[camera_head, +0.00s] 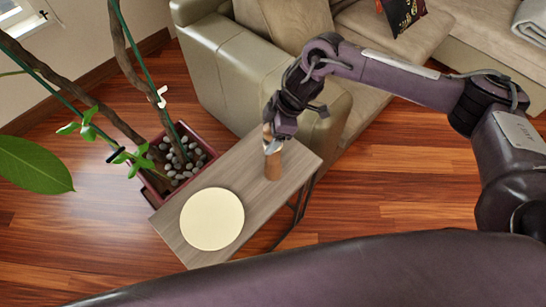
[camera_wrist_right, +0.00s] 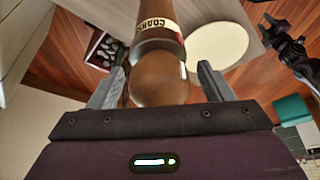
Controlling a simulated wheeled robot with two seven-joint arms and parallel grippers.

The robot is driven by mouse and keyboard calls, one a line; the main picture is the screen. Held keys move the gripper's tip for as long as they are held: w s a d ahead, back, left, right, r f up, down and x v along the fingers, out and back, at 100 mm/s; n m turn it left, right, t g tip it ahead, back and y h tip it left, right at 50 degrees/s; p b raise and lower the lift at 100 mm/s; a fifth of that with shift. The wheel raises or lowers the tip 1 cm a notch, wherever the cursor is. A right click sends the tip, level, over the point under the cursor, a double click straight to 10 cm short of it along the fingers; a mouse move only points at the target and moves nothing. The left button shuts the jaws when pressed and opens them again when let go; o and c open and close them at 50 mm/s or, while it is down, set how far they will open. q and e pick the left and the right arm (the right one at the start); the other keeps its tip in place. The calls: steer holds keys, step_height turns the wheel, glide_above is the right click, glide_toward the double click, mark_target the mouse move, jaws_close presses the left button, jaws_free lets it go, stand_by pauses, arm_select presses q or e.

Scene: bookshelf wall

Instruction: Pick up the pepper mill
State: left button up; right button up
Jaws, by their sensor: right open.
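The brown wooden pepper mill (camera_head: 273,165) stands upright on the narrow side table (camera_head: 296,163), near its far right end. In the right wrist view the mill (camera_wrist_right: 158,80) shows a rounded top and a pale lettered band. My right gripper (camera_head: 271,143) comes down over the top of the mill. In the wrist view its two fingers (camera_wrist_right: 161,72) are apart, one on each side of the mill's rounded top, with gaps visible. The right gripper is open. My left gripper is not seen in the head view.
A round cream disc (camera_head: 212,219) lies on the near left part of the table. A planter with pebbles (camera_head: 181,165) and thick stems stands against the table's left side. A beige sofa (camera_head: 237,75) stands close behind. Wooden floor is open at right.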

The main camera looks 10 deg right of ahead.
jaws_close()
stand_by(0.5)
steer(key=shift+w+r, duration=0.1)
steer(key=shift+r, duration=0.05)
